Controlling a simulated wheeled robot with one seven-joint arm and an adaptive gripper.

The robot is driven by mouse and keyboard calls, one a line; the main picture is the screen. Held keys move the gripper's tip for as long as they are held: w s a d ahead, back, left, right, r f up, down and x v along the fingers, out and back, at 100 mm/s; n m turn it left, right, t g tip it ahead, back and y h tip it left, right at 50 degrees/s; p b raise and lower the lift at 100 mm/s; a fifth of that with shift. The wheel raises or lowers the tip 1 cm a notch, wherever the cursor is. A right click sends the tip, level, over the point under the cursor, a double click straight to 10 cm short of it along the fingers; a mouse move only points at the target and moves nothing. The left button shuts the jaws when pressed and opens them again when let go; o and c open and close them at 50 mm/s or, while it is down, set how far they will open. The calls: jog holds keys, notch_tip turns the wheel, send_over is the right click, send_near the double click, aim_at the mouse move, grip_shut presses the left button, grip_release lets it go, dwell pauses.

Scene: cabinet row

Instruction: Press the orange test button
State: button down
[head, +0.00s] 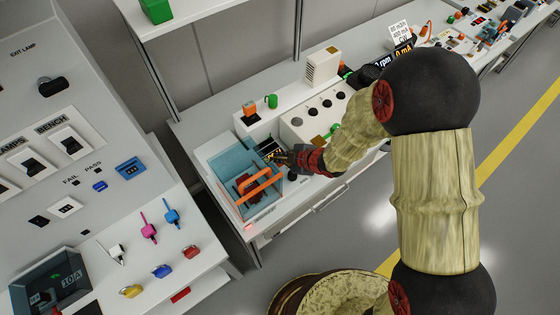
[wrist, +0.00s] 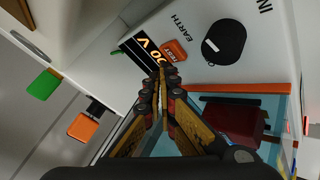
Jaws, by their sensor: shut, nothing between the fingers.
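The orange test button (wrist: 173,50) shows in the wrist view on a white panel, just right of a black display (wrist: 135,59) with orange digits ending in "0 V". Lettering that looks like "TEST" is on the button. My gripper (wrist: 161,82) is shut and empty, its fingertips pointing at the panel just below the button in the picture. I cannot tell whether the tips touch it. In the head view my gripper (head: 272,156) is over the bench unit beside the blue-walled bay, and I cannot make out the button there.
A blue-walled bay (head: 222,165) with an orange handle bar (head: 254,187) lies close to my gripper. A black round knob (wrist: 224,42) is near the "EARTH" label. A sloped panel with switches (head: 70,145) is at left.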

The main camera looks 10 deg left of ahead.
aim_at(279, 164)
jog(key=shift+r+p, duration=2.15)
jog(key=shift+r, duration=0.35)
